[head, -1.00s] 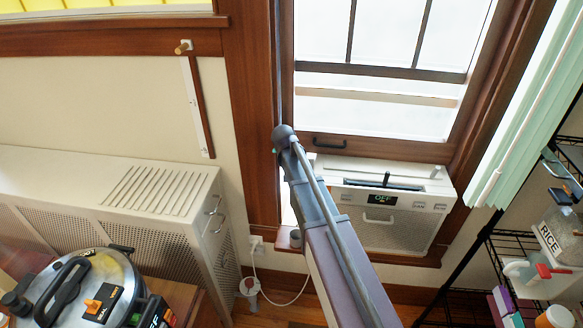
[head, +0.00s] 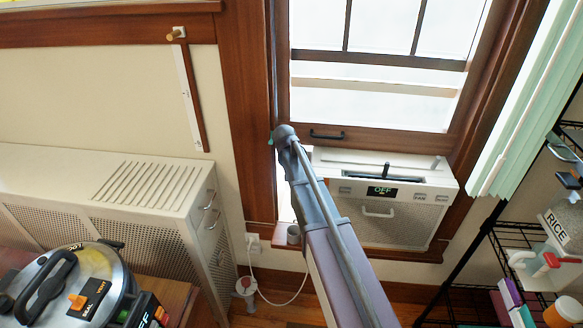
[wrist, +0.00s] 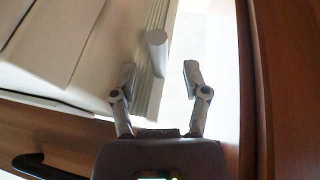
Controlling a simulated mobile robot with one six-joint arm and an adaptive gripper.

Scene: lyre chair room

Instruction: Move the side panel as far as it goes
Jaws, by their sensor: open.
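The side panel (wrist: 151,92) is a pale ribbed strip along the side of the white air conditioner (head: 384,188), below the window. A round grey knob (wrist: 157,40) stands out from it in the wrist view. My gripper (wrist: 160,76) is open and empty, its two fingers apart. The knob's end appears just beyond the fingertips, roughly between them, and I see no grip on it. In the head view my arm hides the gripper and most of the panel.
A bright gap lies between the panel and the brown window frame (wrist: 254,90). The sash has a black handle (head: 327,134). A perforated white cabinet (head: 140,195) and a cooker (head: 75,285) are at left, a black wire rack (head: 492,242) at right.

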